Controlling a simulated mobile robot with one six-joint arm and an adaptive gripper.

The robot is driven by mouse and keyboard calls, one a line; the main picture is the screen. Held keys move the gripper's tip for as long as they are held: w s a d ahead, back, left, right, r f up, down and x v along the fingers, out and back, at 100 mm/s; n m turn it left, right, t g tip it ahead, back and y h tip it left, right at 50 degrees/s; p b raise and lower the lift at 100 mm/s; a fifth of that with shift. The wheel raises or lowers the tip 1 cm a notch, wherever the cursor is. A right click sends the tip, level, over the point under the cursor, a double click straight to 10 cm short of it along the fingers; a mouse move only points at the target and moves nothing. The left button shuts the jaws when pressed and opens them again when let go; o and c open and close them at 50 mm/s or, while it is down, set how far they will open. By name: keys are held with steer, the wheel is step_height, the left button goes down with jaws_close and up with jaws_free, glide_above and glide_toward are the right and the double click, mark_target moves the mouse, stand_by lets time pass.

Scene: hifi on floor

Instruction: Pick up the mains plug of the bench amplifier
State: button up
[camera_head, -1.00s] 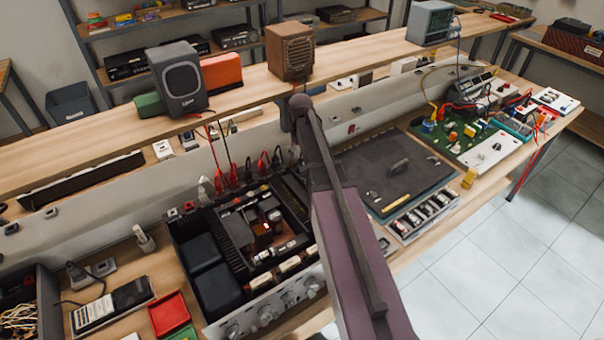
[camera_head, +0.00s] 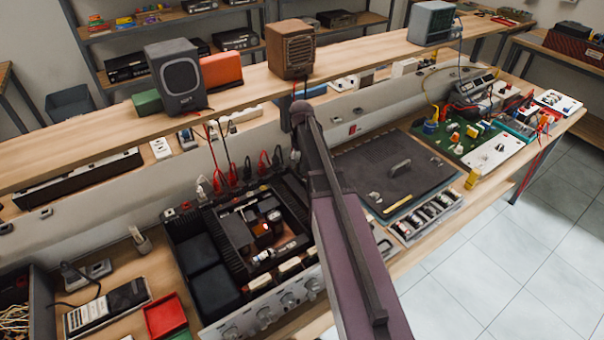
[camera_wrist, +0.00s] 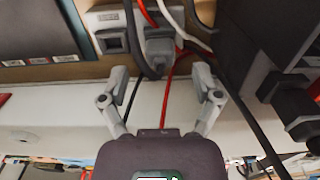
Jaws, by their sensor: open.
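The bench amplifier (camera_head: 262,312) sits open-topped on the bench in the head view, left of my arm, with several red and black leads behind it. In the wrist view, a grey plug-like body (camera_wrist: 160,46) with a dark cable shows just beyond my fingertips, beside a grey socket block (camera_wrist: 112,42). I cannot tell for sure that it is the amplifier's mains plug. My gripper (camera_wrist: 160,76) is open, its two fingers apart, with cables visible between them and nothing held. In the head view my arm hides the gripper.
Red and white cables cross close to the fingers, and a dark connector (camera_wrist: 296,108) hangs at right in the wrist view. The raised shelf (camera_head: 110,140) carries speakers. A dark mat (camera_head: 385,165) and green circuit board (camera_head: 450,140) lie right of my arm.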

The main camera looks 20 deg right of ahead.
mark_target(301, 165)
steer(key=shift+f+b, duration=1.15)
steer(key=shift+f, duration=0.35)
jaws_close()
